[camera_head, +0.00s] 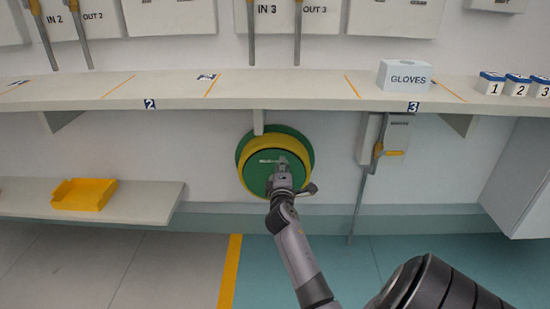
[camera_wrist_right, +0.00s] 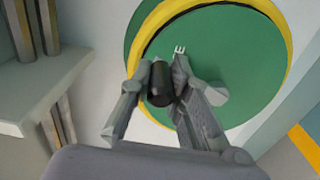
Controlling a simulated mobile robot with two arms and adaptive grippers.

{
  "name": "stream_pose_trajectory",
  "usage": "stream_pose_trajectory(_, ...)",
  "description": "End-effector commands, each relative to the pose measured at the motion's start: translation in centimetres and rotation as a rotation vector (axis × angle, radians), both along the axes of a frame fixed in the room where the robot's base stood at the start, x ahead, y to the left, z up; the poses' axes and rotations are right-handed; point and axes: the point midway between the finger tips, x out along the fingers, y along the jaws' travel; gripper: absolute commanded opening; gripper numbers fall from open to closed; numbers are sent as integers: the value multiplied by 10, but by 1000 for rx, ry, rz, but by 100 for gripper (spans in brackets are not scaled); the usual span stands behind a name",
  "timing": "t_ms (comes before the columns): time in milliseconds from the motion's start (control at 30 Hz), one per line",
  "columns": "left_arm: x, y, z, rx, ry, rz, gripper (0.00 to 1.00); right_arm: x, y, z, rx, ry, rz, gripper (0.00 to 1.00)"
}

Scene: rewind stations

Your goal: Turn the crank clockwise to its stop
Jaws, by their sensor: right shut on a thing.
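The crank is a green disc (camera_head: 260,175) with a yellow rim, mounted on the wall below the shelf. It also shows large in the right wrist view (camera_wrist_right: 235,70). My right gripper (camera_head: 281,178) is at the lower right part of the disc's face and hides part of it. In the right wrist view, its fingers (camera_wrist_right: 158,80) are shut around a black cylindrical handle (camera_wrist_right: 161,88) that stands out from the disc. A small white mark (camera_wrist_right: 180,49) shows on the disc near the handle. My left gripper is not in view.
A long shelf (camera_head: 290,90) runs above the disc, with a gloves box (camera_head: 404,76) and small numbered boxes (camera_head: 517,86). A wall lever (camera_head: 358,205) hangs to the right. A yellow tray (camera_head: 83,194) sits on a low ledge (camera_head: 145,203) at left.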

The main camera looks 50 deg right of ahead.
Motion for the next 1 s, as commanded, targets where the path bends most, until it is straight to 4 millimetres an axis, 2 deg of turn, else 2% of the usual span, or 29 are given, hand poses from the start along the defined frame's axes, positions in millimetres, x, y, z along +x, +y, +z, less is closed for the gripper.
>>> stream_pose_trajectory(400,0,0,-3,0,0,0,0,-13,-12,-7,125,-147,-4,0)
stream_pose_trajectory(967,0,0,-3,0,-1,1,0,-15,-13,-8,144,-167,-4,0)
stream_pose_trajectory(1000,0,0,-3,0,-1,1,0,-15,-13,-8,144,-167,-4,19)
